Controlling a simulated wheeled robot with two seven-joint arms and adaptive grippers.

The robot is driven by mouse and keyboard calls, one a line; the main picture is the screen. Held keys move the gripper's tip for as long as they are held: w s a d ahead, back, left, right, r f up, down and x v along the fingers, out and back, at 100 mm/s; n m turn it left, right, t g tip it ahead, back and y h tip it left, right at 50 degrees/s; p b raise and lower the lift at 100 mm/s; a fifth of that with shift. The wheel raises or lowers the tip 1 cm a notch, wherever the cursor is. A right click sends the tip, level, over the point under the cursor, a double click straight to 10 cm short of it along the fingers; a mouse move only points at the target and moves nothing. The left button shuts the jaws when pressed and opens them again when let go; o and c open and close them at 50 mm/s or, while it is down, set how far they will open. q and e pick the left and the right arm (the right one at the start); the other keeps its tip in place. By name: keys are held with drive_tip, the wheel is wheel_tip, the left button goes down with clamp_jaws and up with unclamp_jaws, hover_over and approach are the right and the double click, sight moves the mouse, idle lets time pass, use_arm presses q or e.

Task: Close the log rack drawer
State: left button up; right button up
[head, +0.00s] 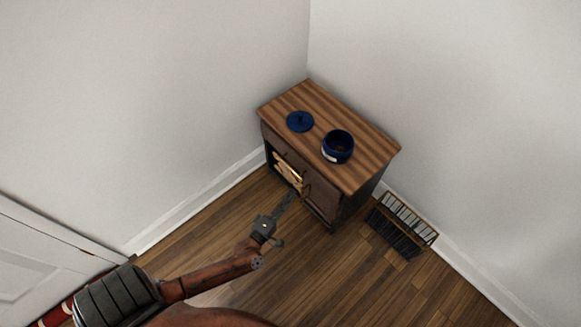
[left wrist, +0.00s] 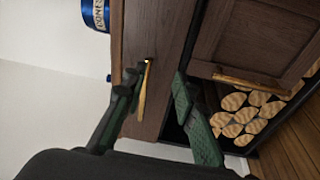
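The log rack is a small brown wooden cabinet (head: 358,168) in the corner, with a drawer under its striped top. In the left wrist view the drawer front (left wrist: 160,45) carries a brass handle (left wrist: 144,88). How far out the drawer stands I cannot tell. My left gripper (head: 290,197) is in front of the cabinet; in the left wrist view its two dark fingers (left wrist: 155,95) are apart, with the handle showing between them. Whether a finger touches the handle is unclear. My right gripper is in neither view.
Cut logs (left wrist: 238,112) fill the lower compartment beside a panelled door (left wrist: 265,38). A slatted dark object (head: 402,224) stands right of the cabinet by the wall. The floor in front is clear.

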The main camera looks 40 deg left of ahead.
sight(288, 166)
use_arm(q)
drive_tip(key=w+a+n+y+b, duration=0.1)
drive_tip(key=w+a, duration=0.2)
drive_tip(key=w+a+r+n+y, duration=0.1)
drive_tip(key=w+a, duration=0.1)
drive_tip(key=w+a+r+n+y+b, duration=0.1)
drive_tip(key=w+a+n, duration=0.1)
drive_tip(key=w+a, duration=0.1)
drive_tip(key=shift+w+a+r+y+b, duration=0.25)
drive_tip(key=shift+w+a+y+b, duration=0.05)
drive_tip(key=shift+y, duration=0.1)
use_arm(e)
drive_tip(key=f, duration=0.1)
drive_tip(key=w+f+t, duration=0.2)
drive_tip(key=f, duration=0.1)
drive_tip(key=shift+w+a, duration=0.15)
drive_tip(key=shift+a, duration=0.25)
use_arm(q)
drive_tip(key=shift+c, duration=0.2)
clamp_jaws()
